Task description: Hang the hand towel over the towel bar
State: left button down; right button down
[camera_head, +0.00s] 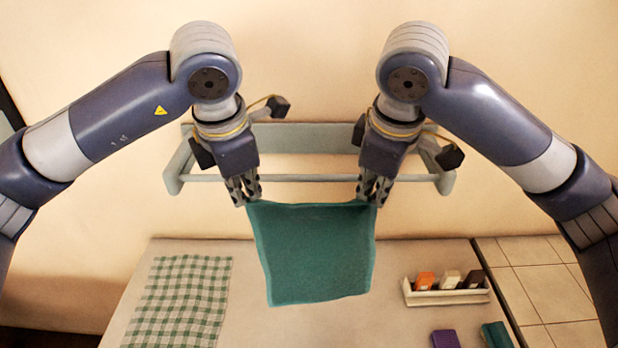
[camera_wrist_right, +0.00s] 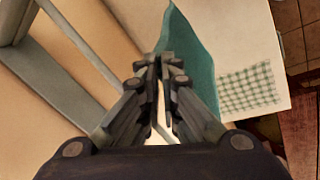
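The teal hand towel (camera_head: 316,254) hangs spread between my two grippers, held by its two upper corners. It also shows in the right wrist view (camera_wrist_right: 190,62), running away from the fingertips. My left gripper (camera_head: 246,198) is shut on the left corner and my right gripper (camera_head: 372,198) is shut on the right corner. The pale grey towel bar (camera_head: 310,178) runs across the wall behind the grippers, slightly higher in the picture than the towel's top edge. In the head view the towel appears in front of the bar and apart from it; parts of the bar are hidden behind my grippers.
A counter (camera_head: 255,330) lies below. On it are a green checked cloth (camera_head: 183,300) at left, a white tray (camera_head: 448,297) with small orange, cream and dark items at right, and a purple block (camera_head: 445,339) and a dark green block (camera_head: 497,335) at the front right.

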pick_arm(q)
jog(key=shift+w, duration=0.25)
pick_arm(e)
jog(key=shift+w+d, duration=0.1)
jog(key=shift+w, duration=0.15)
